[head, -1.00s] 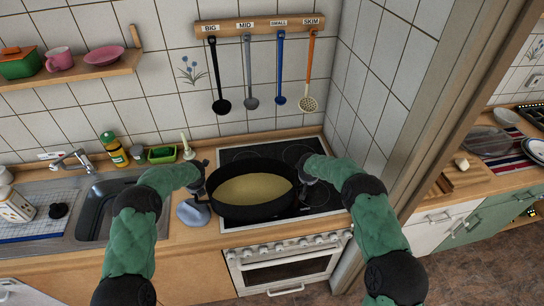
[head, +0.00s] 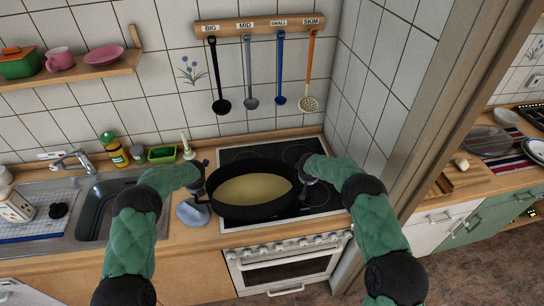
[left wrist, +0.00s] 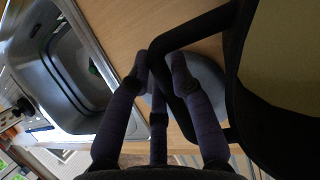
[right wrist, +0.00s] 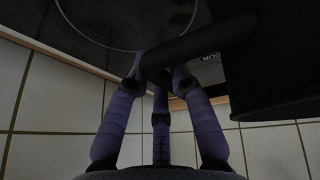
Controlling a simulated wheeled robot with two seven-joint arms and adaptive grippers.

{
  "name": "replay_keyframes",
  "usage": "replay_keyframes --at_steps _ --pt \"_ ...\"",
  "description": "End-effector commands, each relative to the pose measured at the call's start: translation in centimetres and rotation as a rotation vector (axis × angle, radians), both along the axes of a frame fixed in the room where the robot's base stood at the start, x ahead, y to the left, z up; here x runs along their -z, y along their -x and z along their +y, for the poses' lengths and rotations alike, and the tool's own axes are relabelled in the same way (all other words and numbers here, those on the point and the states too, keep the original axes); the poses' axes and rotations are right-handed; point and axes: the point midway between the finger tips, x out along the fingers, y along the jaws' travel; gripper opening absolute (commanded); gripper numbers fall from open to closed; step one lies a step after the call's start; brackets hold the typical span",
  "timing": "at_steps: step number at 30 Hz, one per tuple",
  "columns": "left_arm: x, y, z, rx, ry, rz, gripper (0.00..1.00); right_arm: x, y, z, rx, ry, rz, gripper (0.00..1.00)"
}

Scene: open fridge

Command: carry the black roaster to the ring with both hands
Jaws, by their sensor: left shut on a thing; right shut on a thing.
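The black roaster (head: 252,209) with a yellowish content inside sits at the front of the black cooktop in the head view. My left gripper (head: 200,186) is shut on its left handle, which shows as a dark loop in the left wrist view (left wrist: 190,32). My right gripper (head: 303,176) is shut on its right handle, seen between the fingers in the right wrist view (right wrist: 195,45). Ring markings (head: 297,153) show on the cooktop (head: 238,153) behind the roaster. The roaster hides part of the cooktop. Whether its base touches the glass cannot be told.
A grey round object (head: 193,212) lies on the counter left of the roaster. The sink (head: 95,200) is further left. Ladles (head: 250,75) hang on the wall above. A wooden post (head: 430,110) stands to the right. The oven (head: 285,268) is below.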

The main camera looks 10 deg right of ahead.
Motion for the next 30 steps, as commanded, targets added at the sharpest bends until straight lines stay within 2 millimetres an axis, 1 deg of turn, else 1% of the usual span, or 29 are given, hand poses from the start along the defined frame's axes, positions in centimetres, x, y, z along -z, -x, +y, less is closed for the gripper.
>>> replay_keyframes --at_steps 2,3,6,13,14,15,16,17,26,30 --pt "-0.18 -0.10 0.08 0.000 -0.001 -0.003 0.00 -0.17 -0.10 -0.08 0.000 0.001 -0.003 0.00" --pt "-0.17 -0.09 0.09 0.000 -0.001 -0.003 0.25 -0.16 -0.09 -0.08 0.000 0.001 -0.002 0.00" --pt "-0.14 -0.07 0.07 0.000 -0.001 -0.002 0.49 -0.14 -0.08 -0.08 0.000 0.001 -0.002 0.00" --pt "-0.01 0.00 0.03 0.000 0.000 0.000 0.49 -0.09 -0.05 -0.08 0.000 0.001 -0.001 0.00" --pt "0.47 0.34 -0.08 0.001 0.001 0.009 0.49 0.40 0.30 0.04 -0.001 0.001 0.008 0.27" --pt "0.48 0.34 -0.09 0.001 0.001 0.009 0.49 0.40 0.29 0.04 -0.001 0.001 0.008 0.39" --pt "0.46 0.32 -0.08 0.001 0.001 0.009 0.49 0.38 0.29 0.03 -0.001 0.001 0.008 0.47" --pt "0.44 0.31 -0.08 0.002 0.000 0.008 0.49 0.36 0.26 0.03 -0.001 0.000 0.007 0.49" --pt "0.18 0.15 -0.07 0.001 0.001 0.004 0.49 0.14 0.12 0.01 -0.001 0.000 0.003 0.49" --pt "-0.31 0.24 -0.16 0.001 0.001 0.003 0.49 -0.17 0.08 0.01 -0.001 0.001 0.002 0.49"
